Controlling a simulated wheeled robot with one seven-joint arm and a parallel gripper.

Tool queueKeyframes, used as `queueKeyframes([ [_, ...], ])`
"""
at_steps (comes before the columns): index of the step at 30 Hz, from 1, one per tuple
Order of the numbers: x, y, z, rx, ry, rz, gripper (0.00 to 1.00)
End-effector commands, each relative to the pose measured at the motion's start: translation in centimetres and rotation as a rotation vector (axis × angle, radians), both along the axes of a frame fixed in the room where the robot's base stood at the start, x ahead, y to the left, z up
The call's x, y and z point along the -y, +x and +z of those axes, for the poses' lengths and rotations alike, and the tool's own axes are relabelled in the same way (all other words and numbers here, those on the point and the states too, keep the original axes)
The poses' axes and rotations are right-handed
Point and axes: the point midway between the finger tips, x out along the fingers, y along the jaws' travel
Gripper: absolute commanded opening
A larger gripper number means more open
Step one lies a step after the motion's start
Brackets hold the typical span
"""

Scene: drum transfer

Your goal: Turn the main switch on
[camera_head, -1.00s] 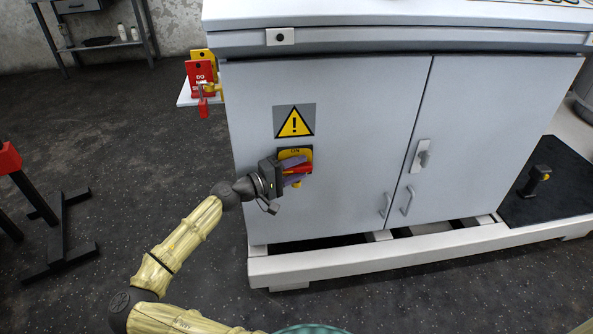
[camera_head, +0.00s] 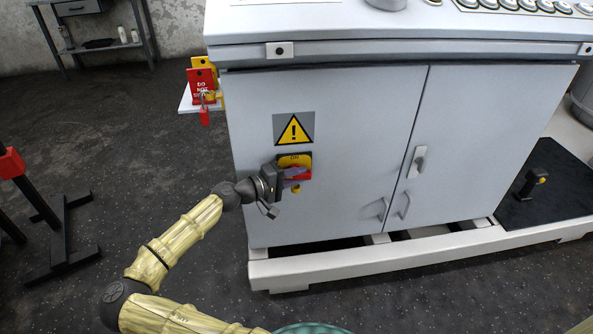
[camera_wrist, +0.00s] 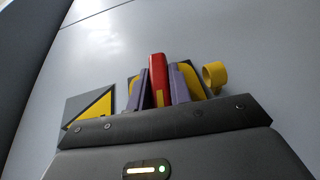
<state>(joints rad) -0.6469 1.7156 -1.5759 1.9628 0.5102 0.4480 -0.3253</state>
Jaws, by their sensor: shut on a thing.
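The main switch (camera_head: 294,160) is on the left door of the grey cabinet, below a warning sign. It has a yellow plate marked ON at its top edge and a red handle (camera_head: 300,174). My gripper (camera_head: 296,177) reaches it from the left, with its purple fingers on either side of the handle. In the wrist view the red handle (camera_wrist: 158,79) stands between the two fingers, and my gripper (camera_wrist: 159,84) is shut on it. My gripper hides part of the plate and handle, so the handle's exact angle is hard to read.
The cabinet (camera_head: 340,100) stands on a pale base frame (camera_head: 370,262). The warning sign (camera_head: 294,128) is just above the switch. A red lockout tag (camera_head: 201,86) sits at the cabinet's left side. A black stand (camera_head: 62,235) is at the far left, with clear floor between.

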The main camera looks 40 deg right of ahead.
Motion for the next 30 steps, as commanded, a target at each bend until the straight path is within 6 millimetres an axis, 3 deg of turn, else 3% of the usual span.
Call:
queueKeyframes([
  [1, -0.11, 0.42, 0.77, 0.017, 0.025, 0.012, 0.00],
  [10, -0.10, 0.47, 1.09, 0.128, 0.200, 0.012, 0.00],
  [30, 0.03, 0.52, 0.78, 0.408, 0.640, 0.008, 0.00],
])
